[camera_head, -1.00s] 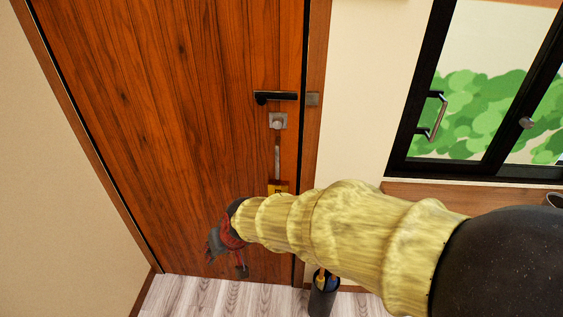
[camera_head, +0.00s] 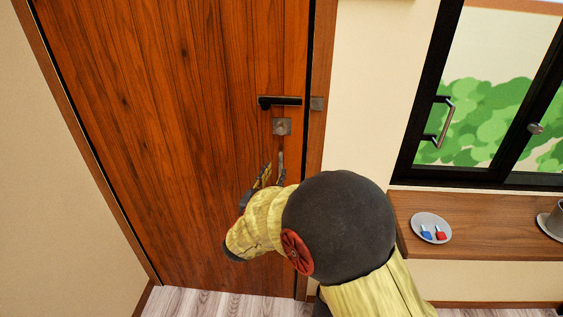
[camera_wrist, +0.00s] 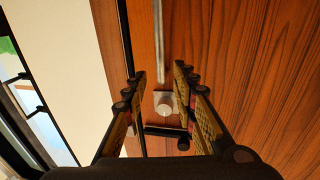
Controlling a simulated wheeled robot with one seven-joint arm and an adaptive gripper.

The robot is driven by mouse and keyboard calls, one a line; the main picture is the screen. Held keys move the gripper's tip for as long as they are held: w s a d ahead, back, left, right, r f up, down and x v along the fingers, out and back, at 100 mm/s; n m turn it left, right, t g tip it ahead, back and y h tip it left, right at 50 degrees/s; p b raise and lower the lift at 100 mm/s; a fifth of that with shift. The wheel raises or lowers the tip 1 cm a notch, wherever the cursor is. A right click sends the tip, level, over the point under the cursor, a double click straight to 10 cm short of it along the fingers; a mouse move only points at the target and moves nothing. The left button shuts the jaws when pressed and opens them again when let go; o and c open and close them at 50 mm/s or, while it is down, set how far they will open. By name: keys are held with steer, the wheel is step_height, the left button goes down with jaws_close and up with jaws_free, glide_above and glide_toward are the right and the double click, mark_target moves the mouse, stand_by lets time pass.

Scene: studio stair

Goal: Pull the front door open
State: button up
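The brown wooden front door (camera_head: 170,120) looks shut in its frame. A black lever handle (camera_head: 280,101) sits near its right edge, with a square lock plate and knob (camera_head: 282,127) below it. In the wrist view the lock knob (camera_wrist: 164,103) shows between the fingers and the dark lever (camera_wrist: 165,132) shows lower down. A long thin metal bar (camera_wrist: 158,40) on the door shows at the top of that view. My gripper (camera_wrist: 160,72) is open and empty, its fingers pointing at the door. In the head view my gripper (camera_head: 273,168) is just below the lock; contact cannot be told.
A plain wall (camera_head: 40,190) stands on the left.

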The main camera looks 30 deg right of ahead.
mark_target(280, 162)
steer(key=b+x, duration=0.2)
steer(key=x, duration=0.5)
steer(key=shift+w+d+f, duration=0.15)
steer(key=shift+w, duration=0.15)
jaws_close()
stand_by(0.7)
